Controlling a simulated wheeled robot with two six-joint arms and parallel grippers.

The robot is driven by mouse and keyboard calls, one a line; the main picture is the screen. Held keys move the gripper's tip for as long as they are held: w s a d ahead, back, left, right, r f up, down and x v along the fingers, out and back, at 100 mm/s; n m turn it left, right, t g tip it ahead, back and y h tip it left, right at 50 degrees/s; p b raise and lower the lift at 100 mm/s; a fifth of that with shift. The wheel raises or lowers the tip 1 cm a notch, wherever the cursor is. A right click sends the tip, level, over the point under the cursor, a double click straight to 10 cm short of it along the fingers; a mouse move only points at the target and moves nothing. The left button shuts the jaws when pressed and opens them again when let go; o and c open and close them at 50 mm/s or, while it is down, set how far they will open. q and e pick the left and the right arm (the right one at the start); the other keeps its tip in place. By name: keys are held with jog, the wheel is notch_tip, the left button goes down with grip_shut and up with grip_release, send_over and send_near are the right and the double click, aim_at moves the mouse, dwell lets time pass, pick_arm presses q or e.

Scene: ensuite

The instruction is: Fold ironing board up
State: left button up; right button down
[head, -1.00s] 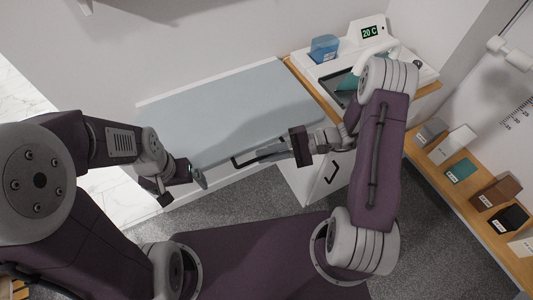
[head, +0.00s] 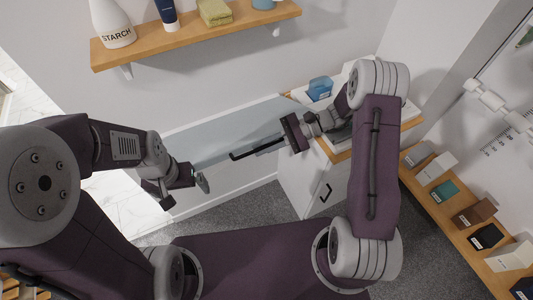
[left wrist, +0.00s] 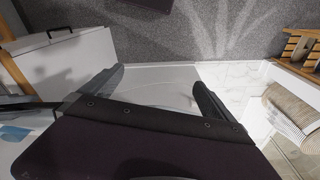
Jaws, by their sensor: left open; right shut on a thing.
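The ironing board (head: 235,128) has a pale blue-grey top and is hinged up at a steep tilt near the wall in the head view. A dark bar handle (head: 243,154) shows at its front edge. My right gripper (head: 278,142) is shut on this handle at the board's right part. My left gripper (head: 187,186) is open and empty, in front of the board's lower left. In the left wrist view its two dark fingers (left wrist: 155,95) stand apart with nothing between them. My arms hide parts of the scene.
A shelf (head: 200,34) with a starch bottle (head: 110,22) hangs above the board. A white cabinet (head: 308,180) with a blue container (head: 320,88) on top stands at right. A wooden shelf (head: 465,225) with several boxes runs along the right. Grey floor lies below.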

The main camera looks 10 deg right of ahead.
jog(key=shift+w+a+r+p, duration=0.15)
jog(key=shift+w+r+p, duration=0.25)
jog(key=shift+r, duration=0.5)
jog(key=shift+w+a+r+p, duration=0.2)
jog(key=shift+w+r, duration=0.3)
jog(key=shift+r, duration=0.35)
